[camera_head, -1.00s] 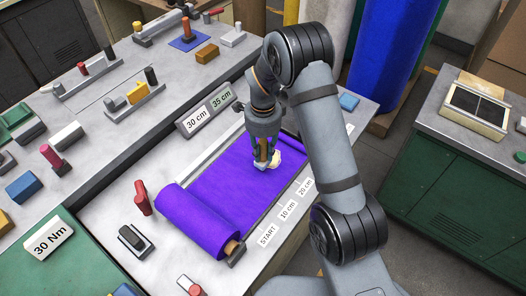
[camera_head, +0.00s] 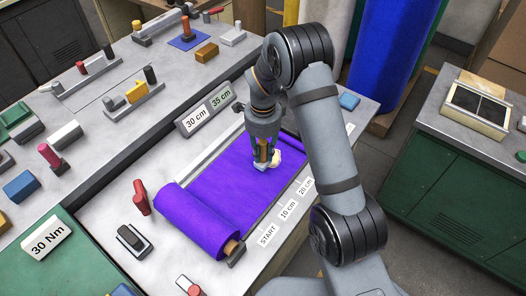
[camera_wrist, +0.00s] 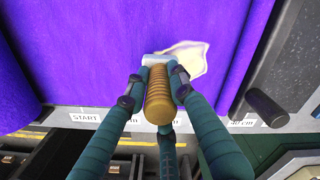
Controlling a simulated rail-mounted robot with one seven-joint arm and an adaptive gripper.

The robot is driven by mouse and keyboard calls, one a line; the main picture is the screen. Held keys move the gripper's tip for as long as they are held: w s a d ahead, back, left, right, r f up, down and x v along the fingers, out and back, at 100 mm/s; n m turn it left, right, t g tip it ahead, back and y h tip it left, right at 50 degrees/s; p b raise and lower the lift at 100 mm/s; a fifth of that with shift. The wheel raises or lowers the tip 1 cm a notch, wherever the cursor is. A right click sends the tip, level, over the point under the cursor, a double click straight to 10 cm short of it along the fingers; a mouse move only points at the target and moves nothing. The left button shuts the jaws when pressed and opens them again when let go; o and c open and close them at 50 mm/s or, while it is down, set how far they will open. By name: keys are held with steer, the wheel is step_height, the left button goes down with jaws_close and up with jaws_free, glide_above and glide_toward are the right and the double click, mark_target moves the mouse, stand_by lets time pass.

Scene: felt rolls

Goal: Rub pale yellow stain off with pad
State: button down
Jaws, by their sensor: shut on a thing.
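The pale yellow stain (camera_wrist: 188,58) lies on the purple felt (camera_wrist: 100,40) in the wrist view; it also shows beside my gripper in the head view (camera_head: 275,158). My gripper (camera_wrist: 152,84) is shut on the orange ribbed handle (camera_wrist: 158,100) of the pad. The pad's pale end (camera_wrist: 152,60) is at the felt, against the left edge of the stain. In the head view my gripper (camera_head: 263,155) points down over the unrolled felt. Whether the pad presses on the felt, and what lies under it, is hidden.
The felt roll (camera_head: 200,222) lies at the near end of the sheet. START, 10 cm and 20 cm labels (camera_head: 288,210) line its right side.

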steer(key=shift+f+b, duration=0.45)
steer(key=shift+f, duration=0.05)
steer(key=shift+r, duration=0.1)
steer(key=shift+w+d+r, duration=0.1)
steer(key=shift+w+d, duration=0.35)
steer(key=shift+w, duration=0.25)
steer(key=shift+w+d, duration=0.45)
steer(key=shift+w, duration=0.2)
steer(key=shift+w+d+p, duration=0.3)
steer(key=shift+w, duration=0.1)
steer(key=shift+w+d, duration=0.6)
steer(key=shift+w, duration=0.25)
steer(key=shift+w+d, duration=0.55)
steer(key=shift+w, duration=0.3)
